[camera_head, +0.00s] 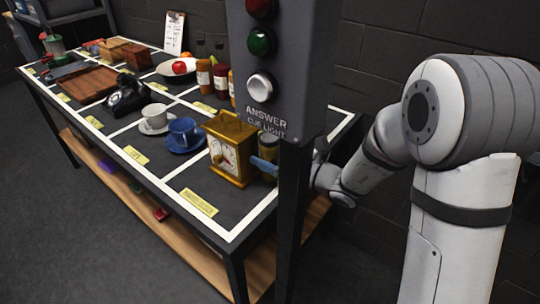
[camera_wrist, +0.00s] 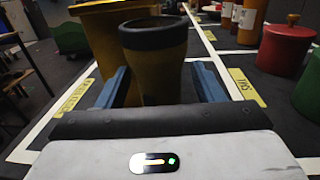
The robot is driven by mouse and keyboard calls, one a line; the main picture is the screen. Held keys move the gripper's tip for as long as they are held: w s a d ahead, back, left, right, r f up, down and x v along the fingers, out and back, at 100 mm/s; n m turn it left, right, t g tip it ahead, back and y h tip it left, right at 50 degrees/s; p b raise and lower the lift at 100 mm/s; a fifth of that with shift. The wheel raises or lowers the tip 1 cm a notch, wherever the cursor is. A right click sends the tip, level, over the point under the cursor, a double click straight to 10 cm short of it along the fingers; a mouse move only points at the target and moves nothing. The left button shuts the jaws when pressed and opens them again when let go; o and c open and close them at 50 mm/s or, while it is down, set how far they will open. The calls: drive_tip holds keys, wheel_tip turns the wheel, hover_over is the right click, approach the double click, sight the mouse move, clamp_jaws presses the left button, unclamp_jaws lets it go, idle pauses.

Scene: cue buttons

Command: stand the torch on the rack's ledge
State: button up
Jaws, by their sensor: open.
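The torch (camera_wrist: 155,62), a dull yellow cylinder with a wide black head, stands upright on the table in the wrist view. My gripper (camera_wrist: 162,85) is open, with one blue finger on each side of the torch; I cannot tell whether either touches it. In the head view, part of a blue finger shows beside the brass clock (camera_head: 228,150), and a yellowish piece of the torch (camera_head: 268,148) shows there, mostly hidden by the cue light post. A grey metal frame (camera_head: 68,14) at the far left may be the rack; its ledge is not clear.
The cue light box (camera_head: 285,75) and post stand in front of the table's near end. In the wrist view, a red pot (camera_wrist: 284,48) and green pot (camera_wrist: 309,85) stand right.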

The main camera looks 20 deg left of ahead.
drive_tip(key=c, duration=1.2)
drive_tip(key=shift+c, duration=0.5)
drive_tip(key=shift+d+r, duration=0.1)
